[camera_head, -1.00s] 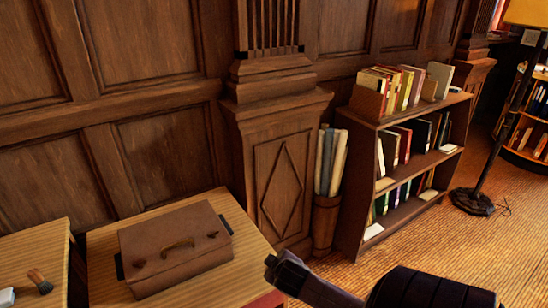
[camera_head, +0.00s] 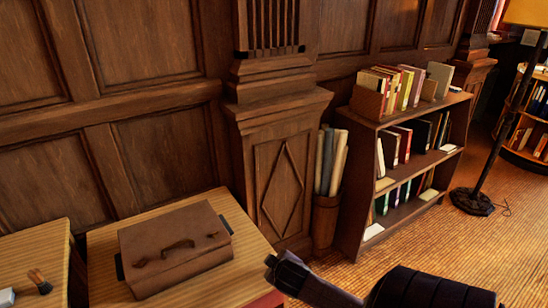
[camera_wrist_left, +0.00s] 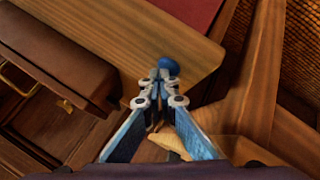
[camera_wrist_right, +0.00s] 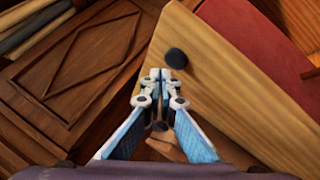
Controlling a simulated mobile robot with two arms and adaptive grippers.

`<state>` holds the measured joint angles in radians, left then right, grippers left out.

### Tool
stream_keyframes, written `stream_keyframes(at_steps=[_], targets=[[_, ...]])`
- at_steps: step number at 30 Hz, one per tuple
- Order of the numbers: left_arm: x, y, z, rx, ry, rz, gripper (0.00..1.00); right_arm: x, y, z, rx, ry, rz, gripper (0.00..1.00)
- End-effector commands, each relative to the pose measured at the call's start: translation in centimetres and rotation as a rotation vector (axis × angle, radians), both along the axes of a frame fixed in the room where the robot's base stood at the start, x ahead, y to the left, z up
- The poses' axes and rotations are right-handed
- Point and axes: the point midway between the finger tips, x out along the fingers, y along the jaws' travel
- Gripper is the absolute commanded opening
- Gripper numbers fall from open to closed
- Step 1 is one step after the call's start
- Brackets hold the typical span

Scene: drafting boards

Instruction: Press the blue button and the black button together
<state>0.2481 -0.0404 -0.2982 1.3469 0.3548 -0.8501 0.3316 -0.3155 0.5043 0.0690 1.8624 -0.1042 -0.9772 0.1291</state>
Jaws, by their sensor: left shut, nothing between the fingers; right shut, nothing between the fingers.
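In the left wrist view, the round blue button (camera_wrist_left: 171,66) is at the edge of a light wooden board. My left gripper (camera_wrist_left: 159,76) is shut and empty, its tips right beside the button and partly over its near side. In the right wrist view, the round black button (camera_wrist_right: 176,58) is on a light wooden board. My right gripper (camera_wrist_right: 160,76) is shut and empty, its tips just short of the button and a little left of it. I cannot tell whether either gripper touches its button.
A brown case (camera_head: 175,246) lies on a wooden desk (camera_head: 103,275) in the head view. A bookshelf (camera_head: 362,170) and a floor lamp (camera_head: 497,140) stand to the right. A red surface (camera_wrist_right: 260,60) borders the board in the right wrist view.

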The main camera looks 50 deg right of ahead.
Motion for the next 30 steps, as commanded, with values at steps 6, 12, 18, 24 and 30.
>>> stream_keyframes(at_steps=[6, 12, 18, 24, 30], targets=[[-0.1, 0.1, -0.3, 0.003, 0.005, -0.001, 0.0, 0.0, 0.0, -0.3, 0.0, 0.0, 0.0, 0.0], [-0.1, 0.1, -0.3, 0.003, 0.005, -0.001, 0.0, 0.1, 0.0, -0.9, 0.0, 0.0, 0.0, 0.0], [-0.1, 0.1, -0.3, 0.003, 0.005, -0.001, 0.0, 0.0, 0.0, -0.9, 0.0, 0.0, 0.0, 0.0], [-0.1, 0.1, -0.3, 0.003, 0.005, -0.001, 0.0, 0.0, 0.0, -0.9, 0.0, 0.0, 0.0, 0.0], [-0.1, 0.1, -0.3, 0.003, 0.005, -0.001, 0.0, 0.0, 0.0, -1.1, 0.0, 0.001, -0.001, 0.0]])
